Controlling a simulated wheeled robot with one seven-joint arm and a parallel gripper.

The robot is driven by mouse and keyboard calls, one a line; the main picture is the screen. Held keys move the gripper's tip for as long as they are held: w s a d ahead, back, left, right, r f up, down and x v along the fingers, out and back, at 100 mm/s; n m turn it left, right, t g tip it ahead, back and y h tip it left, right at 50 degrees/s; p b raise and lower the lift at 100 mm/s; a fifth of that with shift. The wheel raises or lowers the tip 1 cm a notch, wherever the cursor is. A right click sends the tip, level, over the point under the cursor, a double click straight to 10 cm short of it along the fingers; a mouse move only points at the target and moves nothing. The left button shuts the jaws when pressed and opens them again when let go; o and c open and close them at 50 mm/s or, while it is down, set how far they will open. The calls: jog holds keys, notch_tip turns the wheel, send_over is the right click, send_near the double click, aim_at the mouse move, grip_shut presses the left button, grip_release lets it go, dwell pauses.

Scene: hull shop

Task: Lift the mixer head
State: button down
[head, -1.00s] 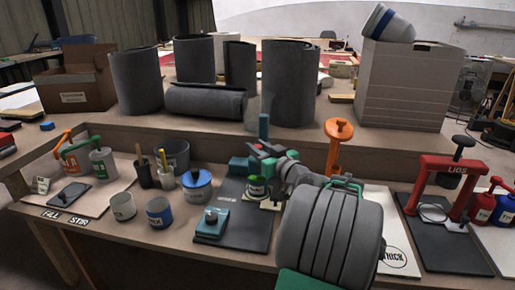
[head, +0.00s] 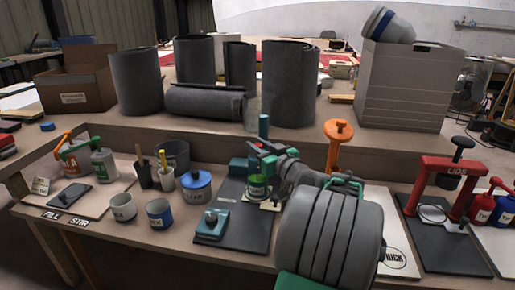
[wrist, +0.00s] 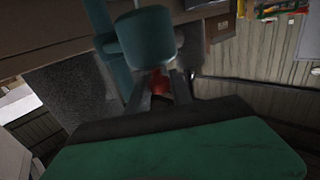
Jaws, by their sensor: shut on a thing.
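The mixer is teal, with an upright column (head: 263,125) and a head (head: 238,166) at the middle of the bench, over a dark base mat. In the wrist view a teal cylinder of the mixer (wrist: 147,35) fills the upper middle. My gripper (head: 262,149) is at the mixer's head, reaching in from the right. Its fingers are shut on a small red handle (wrist: 158,82) on the mixer. My arm and fingers hide part of the head.
A teal box with a knob (head: 211,224) sits in front of the mixer. A blue-lidded pot (head: 197,186) and cups stand left. An orange post (head: 337,145) rises behind my arm. A red lid press (head: 455,180) stands right. Grey rolls stand on the raised shelf behind.

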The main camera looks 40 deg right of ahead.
notch_tip(320, 180, up, 10)
jog(key=p, duration=0.3)
jog(key=shift+r, duration=0.3)
jog(key=c, duration=1.5)
grip_release()
jog(key=o, duration=0.3)
jog(key=shift+f, duration=0.2)
jog(key=shift+o, duration=0.2)
jog(key=s+a, duration=0.1)
jog(key=s, duration=0.6)
jog(key=shift+s+p, duration=0.3)
jog(key=shift+s, duration=0.1)
jog(key=shift+a, duration=0.1)
